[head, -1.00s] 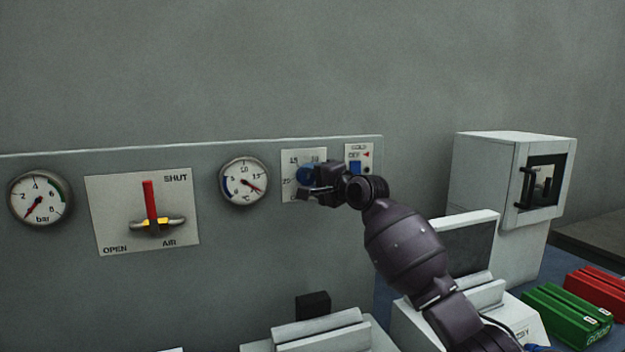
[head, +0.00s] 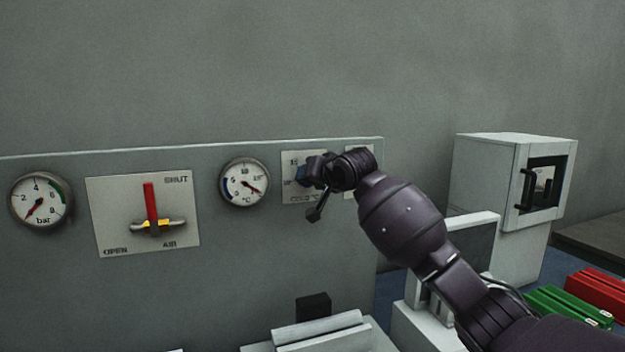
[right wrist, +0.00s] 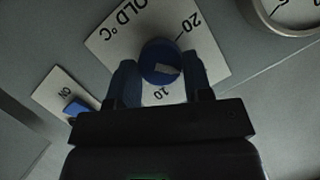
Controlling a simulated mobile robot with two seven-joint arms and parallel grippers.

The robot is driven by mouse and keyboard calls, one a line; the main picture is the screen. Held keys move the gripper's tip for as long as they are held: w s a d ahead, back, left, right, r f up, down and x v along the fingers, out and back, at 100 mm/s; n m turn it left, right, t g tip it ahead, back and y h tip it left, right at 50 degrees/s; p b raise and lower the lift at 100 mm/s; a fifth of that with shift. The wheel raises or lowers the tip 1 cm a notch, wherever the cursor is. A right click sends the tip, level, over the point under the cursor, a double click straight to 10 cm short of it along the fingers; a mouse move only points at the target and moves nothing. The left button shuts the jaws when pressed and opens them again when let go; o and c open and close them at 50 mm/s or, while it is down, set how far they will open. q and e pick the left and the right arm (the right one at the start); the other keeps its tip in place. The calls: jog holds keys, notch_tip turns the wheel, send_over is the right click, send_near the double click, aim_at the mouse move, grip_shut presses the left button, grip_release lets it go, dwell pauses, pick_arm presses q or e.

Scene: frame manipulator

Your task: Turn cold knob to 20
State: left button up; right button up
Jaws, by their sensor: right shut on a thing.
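The cold knob (right wrist: 160,62) is a round blue knob on a white plate (head: 290,158) marked COLD °C. In the head view my right gripper (head: 305,175) covers most of it. In the right wrist view the two fingers of my right gripper (right wrist: 159,73) stand on either side of the knob, shut on it. A pale mark on the knob face lies to the lower right of its centre. The 10 shows below the knob and the 20 at upper right; I cannot tell which value the mark points to. My left gripper is out of view.
A °C gauge (head: 244,182) is left of the plate, its needle pointing lower right. Farther left are the air valve with a red handle (head: 150,200) and a bar gauge (head: 40,198). A blue switch (right wrist: 77,107) marked ON is close beside my gripper.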

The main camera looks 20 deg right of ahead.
jog(key=n+h, duration=0.2)
jog(key=n, duration=0.1)
jog(key=n+h, duration=0.2)
jog(key=n, duration=0.1)
jog(key=n+h, duration=0.1)
jog(key=n, duration=0.1)
jog(key=shift+a+n+h, duration=0.4)
dwell(0.5)
jog(key=o, duration=0.9)
jog(key=shift+o, duration=0.2)
jog(key=shift+s, duration=0.1)
jog(key=b+v, duration=0.2)
jog(key=v, duration=0.8)
jog(key=shift+s, duration=0.3)
jog(key=shift+a, duration=0.15)
